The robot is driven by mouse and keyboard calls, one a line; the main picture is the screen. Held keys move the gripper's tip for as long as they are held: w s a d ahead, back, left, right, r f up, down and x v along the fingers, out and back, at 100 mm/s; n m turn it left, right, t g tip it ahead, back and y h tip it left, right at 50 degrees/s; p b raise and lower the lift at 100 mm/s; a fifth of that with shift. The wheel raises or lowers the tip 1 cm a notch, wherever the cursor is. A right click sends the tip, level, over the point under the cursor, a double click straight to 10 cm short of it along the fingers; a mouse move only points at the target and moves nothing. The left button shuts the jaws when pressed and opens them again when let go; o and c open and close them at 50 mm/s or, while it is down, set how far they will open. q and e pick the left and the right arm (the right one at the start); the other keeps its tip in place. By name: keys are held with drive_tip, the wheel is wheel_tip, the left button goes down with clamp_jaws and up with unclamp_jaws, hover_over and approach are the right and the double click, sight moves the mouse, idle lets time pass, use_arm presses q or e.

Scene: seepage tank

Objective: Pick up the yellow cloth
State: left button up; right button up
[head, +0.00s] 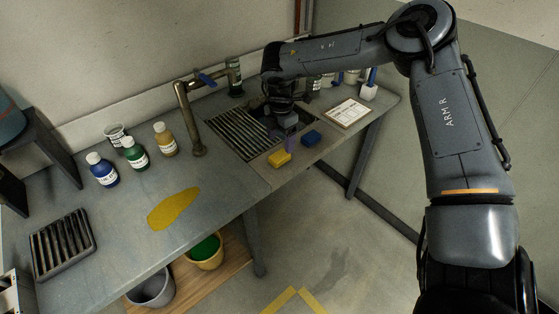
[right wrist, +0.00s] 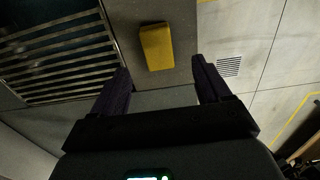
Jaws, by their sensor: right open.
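The yellow cloth (head: 173,208) lies flat on the grey bench top, left of the sink grate and towards the front edge. My right gripper (head: 290,143) is over the front right of the grate, well to the right of the cloth. In the right wrist view its two dark fingers (right wrist: 160,72) are spread apart with nothing held. Beyond the fingertips is a yellow block (right wrist: 156,46), which looks like a sponge; it also shows at the bench front in the head view (head: 279,159). The cloth is not seen in the wrist view. My left gripper is not in view.
A bent metal tap (head: 187,115) stands between the cloth area and the grate (head: 241,132). Blue (head: 102,169), green (head: 135,153) and amber (head: 165,139) bottles stand behind the cloth. A ribbed rack (head: 63,243) is left.

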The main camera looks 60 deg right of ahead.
sight(280, 156)
wheel_tip(280, 156, down, 2)
drive_tip(key=shift+f, duration=0.2)
drive_tip(key=shift+w+f+b, duration=0.2)
drive_tip(key=shift+f+b, duration=0.55)
drive_tip(key=shift+f, duration=1.6)
drive_tip(key=c, duration=1.1)
drive_tip(key=shift+r, duration=0.1)
